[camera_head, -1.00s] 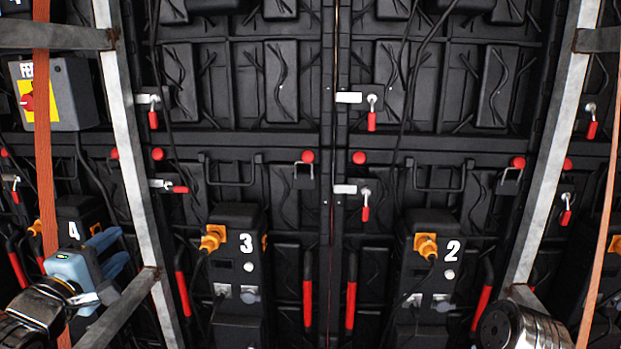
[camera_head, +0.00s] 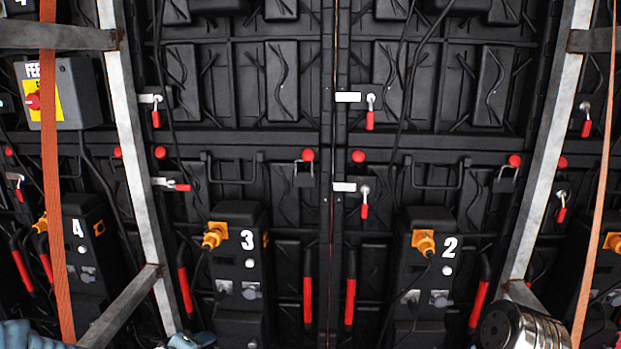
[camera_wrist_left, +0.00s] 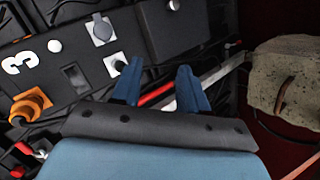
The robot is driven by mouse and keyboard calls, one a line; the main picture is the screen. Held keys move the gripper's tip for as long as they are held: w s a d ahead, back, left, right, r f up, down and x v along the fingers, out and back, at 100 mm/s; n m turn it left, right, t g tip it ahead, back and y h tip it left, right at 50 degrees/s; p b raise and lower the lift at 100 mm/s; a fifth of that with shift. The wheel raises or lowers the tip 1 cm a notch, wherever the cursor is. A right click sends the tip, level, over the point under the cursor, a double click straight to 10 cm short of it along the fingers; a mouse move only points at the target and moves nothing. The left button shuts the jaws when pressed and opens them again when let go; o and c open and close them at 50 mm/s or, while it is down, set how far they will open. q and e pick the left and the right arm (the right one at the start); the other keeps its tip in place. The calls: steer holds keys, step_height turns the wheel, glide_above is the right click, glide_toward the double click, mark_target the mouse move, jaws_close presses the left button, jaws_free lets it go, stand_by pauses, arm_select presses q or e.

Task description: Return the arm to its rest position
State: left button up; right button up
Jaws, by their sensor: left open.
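My left arm is low in the head view, with only blue parts of it (camera_head: 28,335) showing at the bottom left edge. A small blue piece (camera_head: 190,341) also shows at the bottom edge below the number 3 box. In the left wrist view my left gripper (camera_wrist_left: 157,88) has its two blue fingers apart with nothing between them. My right arm shows as a dark and silver round link (camera_head: 522,326) at the bottom right. The right gripper is out of view.
The black video wall back carries numbered power boxes 2 (camera_head: 430,285), 3 (camera_head: 238,285) and 4 (camera_head: 85,240). Grey metal struts (camera_head: 133,150) and orange straps (camera_head: 50,150) stand in front. The wrist view shows a rough concrete block (camera_wrist_left: 287,78) at right.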

arm_select(q)
steer(key=s+d+f+m+g, duration=0.2)
steer(key=s+d+f, duration=0.1)
steer(key=f, duration=0.4)
steer(key=s+d+f+m+g, duration=0.1)
steer(key=s+d+f+g, duration=0.15)
steer(key=f, duration=0.45)
steer(key=s+d+f+m+g, duration=0.2)
steer(key=s+d+f+m, duration=0.1)
steer(key=s+f, duration=0.3)
steer(key=s+d+f+m+g+h, duration=0.1)
steer(key=s+d+f+m+g, duration=0.2)
steer(key=s, duration=0.7)
step_height(320, 180, down, 4)
steer(key=shift+d+f+g, duration=0.1)
steer(key=shift+d+g, duration=0.25)
steer(key=shift+d, duration=0.6)
